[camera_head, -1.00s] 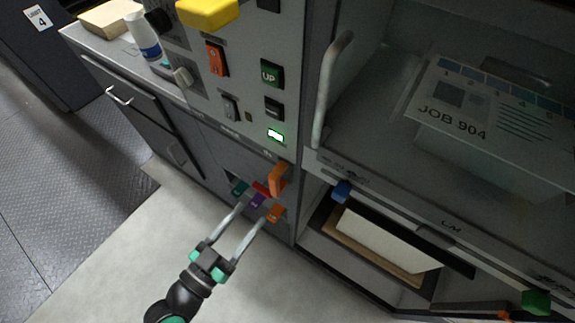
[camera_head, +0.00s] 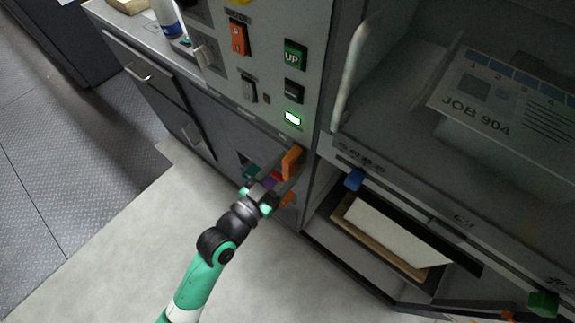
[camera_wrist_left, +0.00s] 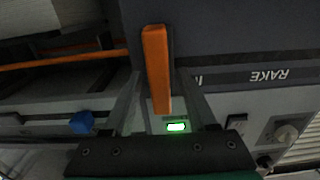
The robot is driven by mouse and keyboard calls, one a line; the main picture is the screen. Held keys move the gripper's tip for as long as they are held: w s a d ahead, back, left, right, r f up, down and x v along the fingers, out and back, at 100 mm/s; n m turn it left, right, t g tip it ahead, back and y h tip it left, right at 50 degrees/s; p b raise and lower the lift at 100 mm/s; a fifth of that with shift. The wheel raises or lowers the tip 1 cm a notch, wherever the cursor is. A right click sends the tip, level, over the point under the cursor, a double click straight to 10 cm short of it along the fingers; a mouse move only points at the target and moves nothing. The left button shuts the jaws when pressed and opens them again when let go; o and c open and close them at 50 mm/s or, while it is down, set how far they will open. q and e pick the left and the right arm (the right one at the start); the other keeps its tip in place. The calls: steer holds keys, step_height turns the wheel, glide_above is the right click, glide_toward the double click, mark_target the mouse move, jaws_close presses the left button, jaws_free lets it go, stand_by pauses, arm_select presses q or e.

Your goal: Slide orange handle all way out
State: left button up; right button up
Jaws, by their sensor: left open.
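An upright orange handle (camera_head: 292,162) stands out from the lower part of the grey machine front, just below the green-lit display. It also shows in the left wrist view (camera_wrist_left: 156,65) as a long orange bar. My left gripper (camera_head: 280,182) is open at the handle. In the left wrist view its two fingers lie on either side of the bar, and I cannot tell whether they touch it. A second, smaller orange piece (camera_head: 288,199) shows lower down, partly hidden by the gripper. My right gripper is not in view.
Teal (camera_head: 249,171) and purple parts sit in the recess beside the gripper. A blue knob (camera_head: 354,179) is to the right, above an open tray with paper (camera_head: 392,235). A vertical grey bar handle (camera_head: 352,75) rises above. The floor in front is clear.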

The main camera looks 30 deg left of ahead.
arm_select(q)
jaws_close()
stand_by(1.3)
